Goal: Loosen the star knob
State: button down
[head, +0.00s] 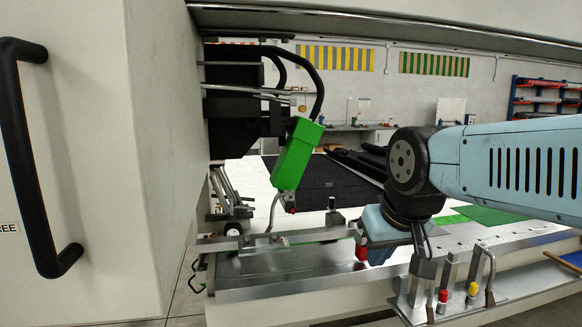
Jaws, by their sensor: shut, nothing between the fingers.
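My arm comes in from the right, and my gripper (358,238) hangs low over the metal bench in the head view. Its small dark fingers are shut, with nothing seen between them. A small red part (361,253) shows just below the fingertips; I cannot tell whether they touch or whether it is the star knob. No star shape can be made out. The green welding torch body (297,155) hangs left of my gripper, with its bent neck pointing down to the bench. A small dark fitting (335,216) stands between torch and gripper.
The metal bench (270,262) runs across below. A tool rack with red and yellow caps (450,290) stands at its front right. A white cabinet (95,160) with a black handle (30,160) fills the left. An overhead beam (400,24) crosses the top.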

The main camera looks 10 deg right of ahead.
aim_at(292, 210)
jog(key=z, duration=0.05)
jog(key=i, duration=0.85)
jog(key=u, duration=0.1)
